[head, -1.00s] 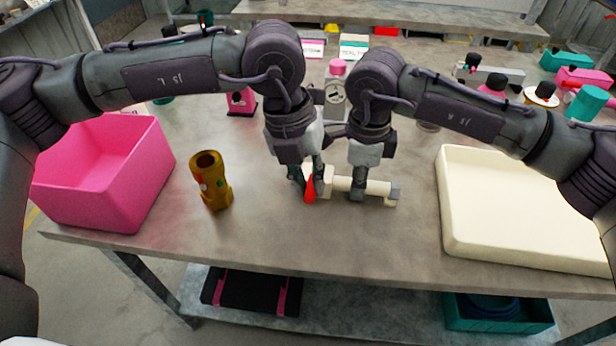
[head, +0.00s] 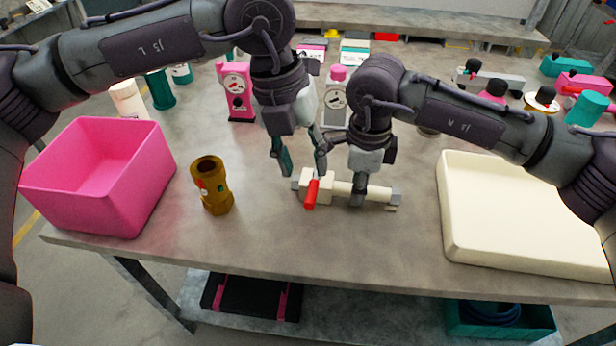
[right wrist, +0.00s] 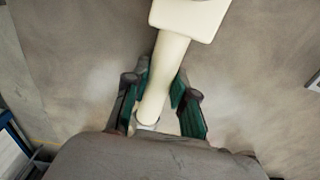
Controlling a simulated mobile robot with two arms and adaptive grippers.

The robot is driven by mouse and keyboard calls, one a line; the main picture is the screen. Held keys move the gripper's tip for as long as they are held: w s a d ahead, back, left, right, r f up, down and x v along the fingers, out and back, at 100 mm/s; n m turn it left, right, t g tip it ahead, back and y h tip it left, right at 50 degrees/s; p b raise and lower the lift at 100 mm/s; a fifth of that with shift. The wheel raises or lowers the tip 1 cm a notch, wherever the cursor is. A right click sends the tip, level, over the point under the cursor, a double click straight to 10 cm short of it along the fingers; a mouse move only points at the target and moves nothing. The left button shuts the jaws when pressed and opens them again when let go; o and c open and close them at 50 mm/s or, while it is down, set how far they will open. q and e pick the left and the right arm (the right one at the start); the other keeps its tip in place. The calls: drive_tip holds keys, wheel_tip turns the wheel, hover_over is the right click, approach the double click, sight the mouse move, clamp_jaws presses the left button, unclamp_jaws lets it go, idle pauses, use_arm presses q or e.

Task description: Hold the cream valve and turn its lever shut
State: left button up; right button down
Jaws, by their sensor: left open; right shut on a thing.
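The cream valve (head: 318,184) lies lengthwise, left to right, at the middle of the table, with grey ends. Its red lever (head: 312,194) points toward the table's front edge, roughly across the pipe. My right gripper (head: 358,196) is shut on the cream pipe, right of the lever; in the right wrist view the pipe (right wrist: 160,85) runs between its green-padded fingers (right wrist: 160,108). My left gripper (head: 303,170) is open and empty above and behind the valve's left end, apart from the lever. I cannot tell whether the valve touches the table.
A brass-coloured cylinder (head: 212,186) stands left of the valve, beside a pink bin (head: 130,205). A cream tray (head: 520,262) lies at the right. The table front between cylinder and tray is clear.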

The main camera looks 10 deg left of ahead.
use_arm(q)
wheel_tip(320, 180, up, 6)
drive_tip(key=a, duration=0.1)
drive_tip(key=shift+a+r, duration=0.1)
use_arm(e)
drive_tip(key=c, duration=0.9)
unclamp_jaws()
drive_tip(key=shift+o, duration=0.2)
